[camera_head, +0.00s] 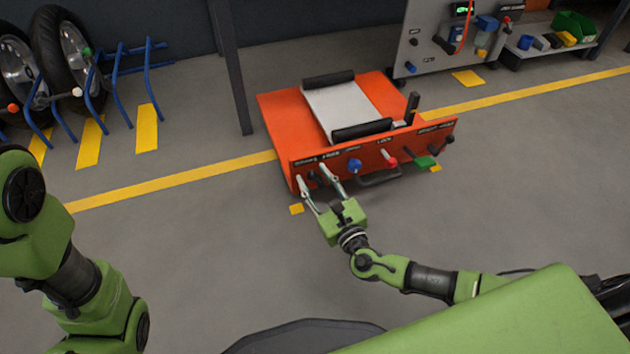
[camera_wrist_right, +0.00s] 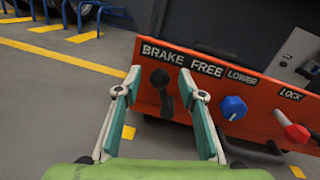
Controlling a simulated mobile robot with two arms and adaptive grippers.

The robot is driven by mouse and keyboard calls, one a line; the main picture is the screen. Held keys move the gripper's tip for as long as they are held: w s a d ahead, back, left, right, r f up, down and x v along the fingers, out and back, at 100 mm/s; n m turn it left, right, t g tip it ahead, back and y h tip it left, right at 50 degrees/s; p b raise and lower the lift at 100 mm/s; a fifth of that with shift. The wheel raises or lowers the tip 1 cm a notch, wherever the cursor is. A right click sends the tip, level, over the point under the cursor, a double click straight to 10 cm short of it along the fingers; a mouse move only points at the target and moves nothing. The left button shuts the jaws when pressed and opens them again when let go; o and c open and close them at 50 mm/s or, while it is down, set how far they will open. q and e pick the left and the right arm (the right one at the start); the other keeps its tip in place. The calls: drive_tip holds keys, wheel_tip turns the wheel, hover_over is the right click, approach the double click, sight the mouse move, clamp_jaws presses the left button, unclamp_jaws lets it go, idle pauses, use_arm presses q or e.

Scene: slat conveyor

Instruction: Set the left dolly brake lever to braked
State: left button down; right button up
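The orange dolly (camera_head: 275,120) stands on the floor, its front panel facing me. The black brake lever (camera_wrist_right: 162,88) is at the panel's left end, below the words BRAKE and FREE. Its lower end hangs down and slightly right; it also shows small and dark in the head view (camera_head: 313,176). My right gripper (camera_head: 312,173) is open in front of the panel. In the right wrist view its fingers (camera_wrist_right: 160,74) are on either side of the lever, and I see no clear contact. My left arm shows at the left, but its gripper is out of view.
Right of the lever are a blue knob (camera_wrist_right: 232,107), a red-tipped control (camera_wrist_right: 297,133) and a green control (camera_head: 425,162). A black bar handle (camera_head: 378,181) sticks out below. A dark post (camera_head: 236,75) stands behind left. The floor in front is clear.

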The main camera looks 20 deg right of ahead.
clamp_jaws()
drive_tip(key=shift+a+r+p, duration=0.1)
drive_tip(key=shift+p, duration=0.25)
drive_tip(key=shift+a+n+p, duration=0.3)
drive_tip(key=shift+n+p, duration=0.5)
drive_tip(key=shift+p, duration=0.1)
drive_tip(key=shift+a+f+n+p, duration=0.3)
drive_tip(key=shift+f+n, duration=0.15)
drive_tip(key=shift+n, duration=0.15)
